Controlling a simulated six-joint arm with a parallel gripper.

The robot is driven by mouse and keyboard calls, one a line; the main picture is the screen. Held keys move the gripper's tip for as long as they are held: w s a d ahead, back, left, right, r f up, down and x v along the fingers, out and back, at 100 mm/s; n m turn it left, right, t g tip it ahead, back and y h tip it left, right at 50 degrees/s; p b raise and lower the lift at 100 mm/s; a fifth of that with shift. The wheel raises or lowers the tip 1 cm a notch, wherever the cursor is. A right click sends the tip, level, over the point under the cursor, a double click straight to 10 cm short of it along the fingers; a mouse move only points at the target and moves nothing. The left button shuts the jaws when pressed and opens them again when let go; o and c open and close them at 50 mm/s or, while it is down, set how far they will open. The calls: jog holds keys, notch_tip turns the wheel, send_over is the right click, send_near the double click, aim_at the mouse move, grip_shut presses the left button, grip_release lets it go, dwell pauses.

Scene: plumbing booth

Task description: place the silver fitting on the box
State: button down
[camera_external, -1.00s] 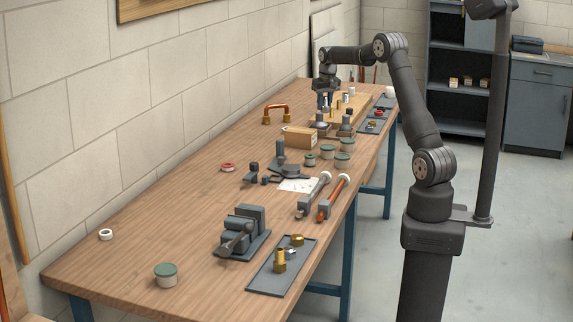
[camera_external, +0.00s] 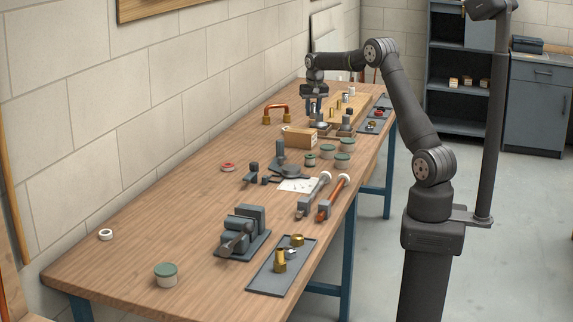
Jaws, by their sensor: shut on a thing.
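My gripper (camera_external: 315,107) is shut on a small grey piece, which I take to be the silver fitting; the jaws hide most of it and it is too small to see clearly. My gripper points down at the far part of the bench, just behind and a little above the cardboard box (camera_external: 299,138). The box sits closed on the bench top, with nothing visible on it.
A wooden board with upright fittings (camera_external: 352,106) stands right of my gripper. A copper pipe bend (camera_external: 277,114) lies to the left. Several green-lidded tins (camera_external: 345,146) stand right of the box. The bench's left side (camera_external: 160,205) is mostly clear.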

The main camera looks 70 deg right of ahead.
jog(key=w+f, duration=0.1)
jog(key=w+a+f, duration=0.1)
jog(key=shift+w+a, duration=0.1)
jog(key=shift+w, duration=0.3)
jog(key=shift+f, duration=1.95)
jog(key=c, duration=1.1)
grip_release()
jog(key=shift+f, duration=0.15)
jog(key=r, duration=0.4)
jog(key=a+r, duration=0.1)
jog(key=r, duration=0.3)
jog(key=s+r, duration=0.1)
jog(key=r, duration=0.3)
jog(key=shift+a+r, duration=0.1)
jog(key=shift+a, duration=0.15)
